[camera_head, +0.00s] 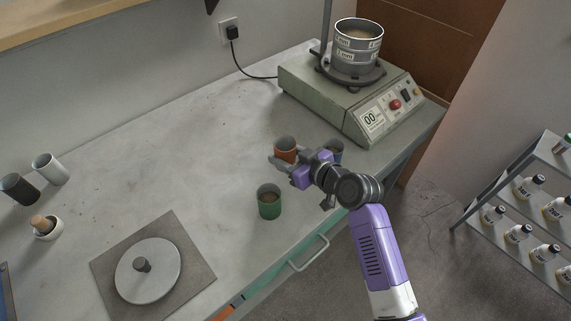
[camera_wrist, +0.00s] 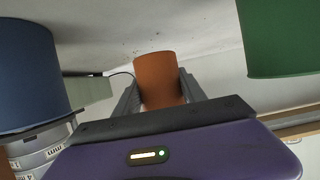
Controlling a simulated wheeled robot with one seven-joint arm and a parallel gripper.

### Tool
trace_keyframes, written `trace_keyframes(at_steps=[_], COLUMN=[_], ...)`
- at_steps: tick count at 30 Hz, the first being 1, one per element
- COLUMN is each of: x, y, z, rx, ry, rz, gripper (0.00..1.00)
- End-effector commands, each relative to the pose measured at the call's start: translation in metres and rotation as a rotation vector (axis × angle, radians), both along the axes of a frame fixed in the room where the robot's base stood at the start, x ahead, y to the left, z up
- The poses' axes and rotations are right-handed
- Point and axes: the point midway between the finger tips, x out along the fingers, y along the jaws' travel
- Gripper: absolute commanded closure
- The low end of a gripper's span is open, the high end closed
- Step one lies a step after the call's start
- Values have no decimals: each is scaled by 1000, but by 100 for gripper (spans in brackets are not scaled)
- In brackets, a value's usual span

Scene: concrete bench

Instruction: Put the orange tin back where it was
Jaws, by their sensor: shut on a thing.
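The orange tin (camera_head: 286,145) is between the fingers of my gripper (camera_head: 284,159), near the right part of the bench. The wrist view also shows the orange tin (camera_wrist: 158,78), with a grey finger against each side. My gripper is shut on it. The tin looks upright in the head view, and the fingers hide its lower part. I cannot tell whether it touches the bench. A green tin (camera_head: 269,207) with brown contents stands nearer the front edge. A blue tin (camera_head: 336,153) is partly hidden behind my gripper; it also shows in the wrist view (camera_wrist: 30,75).
A sieve shaker (camera_head: 338,104) with stacked sieves stands at the back right. A round-lidded plate (camera_head: 152,268), a mortar (camera_head: 46,229), a white cup (camera_head: 49,169) and a dark cup (camera_head: 20,188) are on the left. The bench (camera_head: 165,165) is clear mid-left.

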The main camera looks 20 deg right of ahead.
Motion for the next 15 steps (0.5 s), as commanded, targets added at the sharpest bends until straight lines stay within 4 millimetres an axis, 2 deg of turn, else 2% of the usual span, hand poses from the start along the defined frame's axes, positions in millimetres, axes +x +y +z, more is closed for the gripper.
trace_keyframes(at_steps=[6,10,15], x=[-1,0,0], y=[0,0,0], z=[-33,-41,-41], rx=[1,0,-1], ry=[4,2,1], rz=[0,-1,-1], gripper=[100,100,100])
